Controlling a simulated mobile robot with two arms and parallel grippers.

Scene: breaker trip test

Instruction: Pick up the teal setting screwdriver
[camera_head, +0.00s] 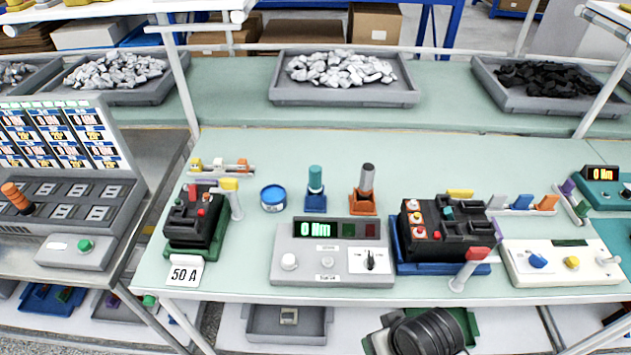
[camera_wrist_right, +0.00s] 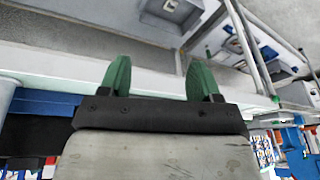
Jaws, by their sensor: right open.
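The teal setting screwdriver (camera_head: 315,180) stands upright in a blue holder (camera_head: 316,204) on the green bench, in the head view. Its teal handle shows at the top; its lower part is hidden in the holder. My right gripper (camera_wrist_right: 158,78) shows only in the right wrist view. Its two green fingers are apart with nothing between them. The screwdriver does not show in that view. My left gripper is in neither view.
A grey-handled tool (camera_head: 366,178) stands in an orange holder right of the screwdriver. A blue round tin (camera_head: 272,196) is to its left. A torque meter (camera_head: 332,250) reading "0 Nm" sits in front. Breaker units flank the meter. The bench behind is clear.

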